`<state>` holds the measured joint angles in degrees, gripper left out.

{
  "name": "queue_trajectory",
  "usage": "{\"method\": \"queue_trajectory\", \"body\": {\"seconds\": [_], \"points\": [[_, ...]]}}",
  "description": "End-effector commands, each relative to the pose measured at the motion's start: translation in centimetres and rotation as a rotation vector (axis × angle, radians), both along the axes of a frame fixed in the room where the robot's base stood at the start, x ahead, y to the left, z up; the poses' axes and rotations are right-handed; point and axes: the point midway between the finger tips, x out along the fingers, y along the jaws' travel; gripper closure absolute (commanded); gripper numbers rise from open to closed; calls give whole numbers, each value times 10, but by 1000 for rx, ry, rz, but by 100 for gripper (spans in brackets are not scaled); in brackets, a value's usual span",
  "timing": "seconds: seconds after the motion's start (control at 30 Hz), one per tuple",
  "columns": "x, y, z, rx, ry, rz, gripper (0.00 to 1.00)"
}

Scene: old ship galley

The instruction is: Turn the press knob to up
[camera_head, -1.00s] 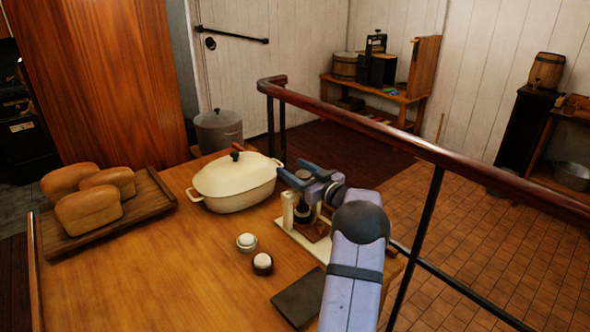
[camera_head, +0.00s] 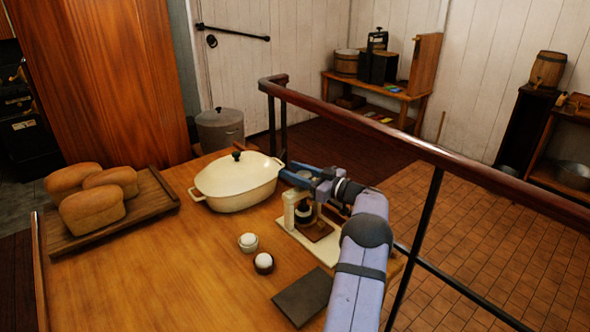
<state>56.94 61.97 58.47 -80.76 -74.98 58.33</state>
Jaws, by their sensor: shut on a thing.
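The press (camera_head: 289,210) stands at the right end of the wooden table, with a cream post and base and a dark round part (camera_head: 303,213) above a brown square block (camera_head: 318,231). My gripper (camera_head: 300,177) reaches in from the right to the top of the press. Its blue-grey fingers are shut on the press knob there. The fingers hide most of the knob, so I cannot make out which way it points.
A cream lidded casserole (camera_head: 236,188) stands close to the left of the press. Two small cups with white tops (camera_head: 248,241) and a dark flat slab (camera_head: 303,296) lie in front. Bread loaves (camera_head: 92,210) sit on a board at left. A railing (camera_head: 400,145) runs behind.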

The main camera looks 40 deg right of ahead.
Motion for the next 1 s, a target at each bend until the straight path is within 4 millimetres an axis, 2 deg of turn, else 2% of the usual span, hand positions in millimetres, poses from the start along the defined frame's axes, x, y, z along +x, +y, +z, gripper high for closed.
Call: {"method": "queue_trajectory", "body": {"seconds": [0.4,0.83,0.87,0.9,1.0], "points": [[-1,4,3,-3,-5,132,86],[-2,5,3,-4,-1,147,86],[-2,4,3,-4,-1,147,56],[-3,4,3,-4,-1,147,47],[-3,5,2,-4,0,147,45]]}}
